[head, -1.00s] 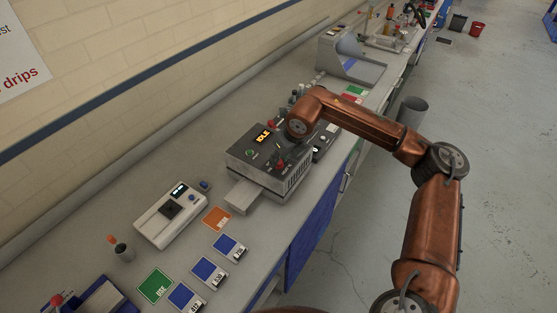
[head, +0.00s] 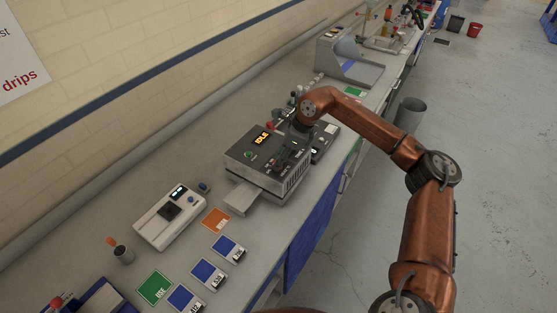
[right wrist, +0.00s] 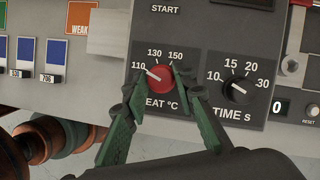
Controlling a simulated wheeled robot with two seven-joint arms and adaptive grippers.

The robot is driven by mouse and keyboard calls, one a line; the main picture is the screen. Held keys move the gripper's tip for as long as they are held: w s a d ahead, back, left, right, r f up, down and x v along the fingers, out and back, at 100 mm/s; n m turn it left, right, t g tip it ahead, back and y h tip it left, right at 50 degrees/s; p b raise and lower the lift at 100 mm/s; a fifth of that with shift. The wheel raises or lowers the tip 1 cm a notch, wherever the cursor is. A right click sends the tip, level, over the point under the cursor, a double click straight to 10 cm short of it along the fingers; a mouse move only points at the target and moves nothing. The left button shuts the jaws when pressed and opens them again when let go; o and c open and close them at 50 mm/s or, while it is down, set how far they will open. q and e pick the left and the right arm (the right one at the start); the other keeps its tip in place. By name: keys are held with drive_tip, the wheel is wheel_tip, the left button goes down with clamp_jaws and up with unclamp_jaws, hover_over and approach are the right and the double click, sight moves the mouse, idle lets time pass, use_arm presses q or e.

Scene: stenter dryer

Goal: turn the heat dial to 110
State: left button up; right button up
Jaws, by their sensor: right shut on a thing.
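The grey stenter dryer box (head: 262,178) stands on the bench, its display (head: 263,137) reading IDLE. In the right wrist view the red heat dial (right wrist: 159,79) shows on its panel, labelled 110, 130 and 150. Its white pointer is turned up and left, toward the 110 mark. My right gripper (right wrist: 160,72) is shut on the dial, one green finger on each side. In the head view my right gripper (head: 284,158) is over the panel and hides the heat dial. My left gripper is not in view.
The black time dial (right wrist: 238,90) sits just right of the heat dial. A pale tray (head: 242,197) sticks out of the dryer's near side. A white meter (head: 168,214) and several colour swatches lie nearer on the bench. The wall runs along the left.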

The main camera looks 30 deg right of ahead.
idle(0.3)
drive_tip(key=o, duration=1.1)
drive_tip(key=shift+o, duration=0.2)
drive_tip(key=v, duration=1.2)
drive_tip(key=shift+d, duration=0.2)
drive_tip(key=shift+w+a, duration=0.1)
